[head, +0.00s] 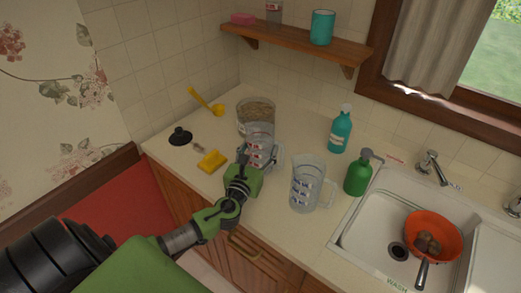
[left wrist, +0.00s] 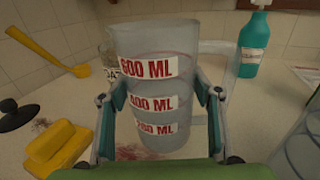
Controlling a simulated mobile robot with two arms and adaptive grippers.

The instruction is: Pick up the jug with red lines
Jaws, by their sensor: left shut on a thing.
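A clear jug with red lines (head: 262,137) is at the counter's front-left part. In the left wrist view the jug (left wrist: 146,88) fills the middle, upright, with red "600 ML", "400 ML" and lower markings. My left gripper (left wrist: 160,125) has its fingers on both sides of it, shut on it. In the head view my left gripper (head: 248,160) reaches the jug from the front. I cannot tell whether its base touches the counter. A second clear jug (head: 305,187) with dark blue markings stands to the right. My right gripper is not in view.
A glass container of grain (head: 255,112) stands close behind the jug. A yellow sponge (head: 212,160), black plug (head: 180,136) and yellow utensil (head: 206,101) lie left. Green (head: 358,176) and teal (head: 340,131) bottles stand right, by the sink (head: 365,240). A shelf (head: 300,43) hangs above.

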